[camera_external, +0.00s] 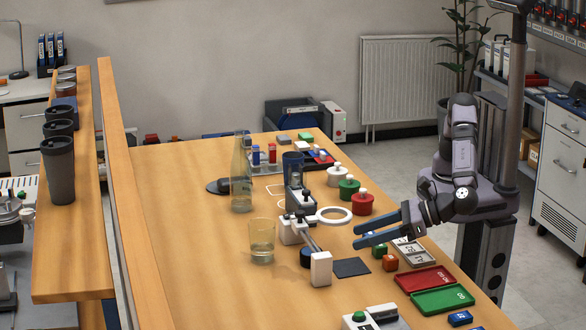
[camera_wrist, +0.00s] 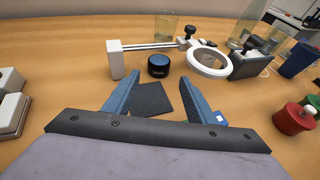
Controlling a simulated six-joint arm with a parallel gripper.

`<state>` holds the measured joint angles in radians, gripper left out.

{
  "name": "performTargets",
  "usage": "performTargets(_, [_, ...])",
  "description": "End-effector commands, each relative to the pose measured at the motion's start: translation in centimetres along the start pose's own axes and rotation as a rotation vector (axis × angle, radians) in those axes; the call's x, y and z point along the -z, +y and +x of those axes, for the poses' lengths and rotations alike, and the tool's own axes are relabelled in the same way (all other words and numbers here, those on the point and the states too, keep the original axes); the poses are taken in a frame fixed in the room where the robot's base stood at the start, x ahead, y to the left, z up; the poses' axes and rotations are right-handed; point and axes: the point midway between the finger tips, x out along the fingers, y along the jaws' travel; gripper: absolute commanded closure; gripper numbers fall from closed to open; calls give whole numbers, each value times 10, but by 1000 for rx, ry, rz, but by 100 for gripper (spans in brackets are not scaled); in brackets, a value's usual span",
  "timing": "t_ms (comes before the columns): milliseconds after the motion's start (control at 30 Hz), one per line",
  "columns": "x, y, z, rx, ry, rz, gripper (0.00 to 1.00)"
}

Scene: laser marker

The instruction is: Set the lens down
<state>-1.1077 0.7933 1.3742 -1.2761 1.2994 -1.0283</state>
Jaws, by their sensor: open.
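A short dark cylinder with a blue top, which looks like the lens (camera_wrist: 158,66), stands upright on the table beside the white end block of a rail stand. It also shows in the external view (camera_external: 306,257). My gripper (camera_external: 357,237) is open and empty above the right part of the table. In the wrist view its two blue fingers (camera_wrist: 159,78) are spread apart, with the cylinder beyond their tips and not touching them. A dark square mat (camera_wrist: 148,100) lies flat below and between the fingers, with nothing on it. It also shows in the external view (camera_external: 351,268).
The rail stand (camera_external: 321,268) carries a white ring (camera_external: 334,209) that juts toward my gripper. A clear glass (camera_external: 262,240) and a bottle (camera_external: 241,180) stand behind. Red, green and white weights (camera_external: 362,204), small blocks (camera_external: 390,263) and red and green trays (camera_external: 442,299) line the right edge.

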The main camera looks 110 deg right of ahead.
Motion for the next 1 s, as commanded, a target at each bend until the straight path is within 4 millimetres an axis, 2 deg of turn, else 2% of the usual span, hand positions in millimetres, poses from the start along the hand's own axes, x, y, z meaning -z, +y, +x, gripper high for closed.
performTargets(100, [-1,1,6,4,0,-5,49])
performTargets(333, [-4,6,45,22,1,-48,49])
performTargets(1000, [-4,5,75,23,1,-53,49])
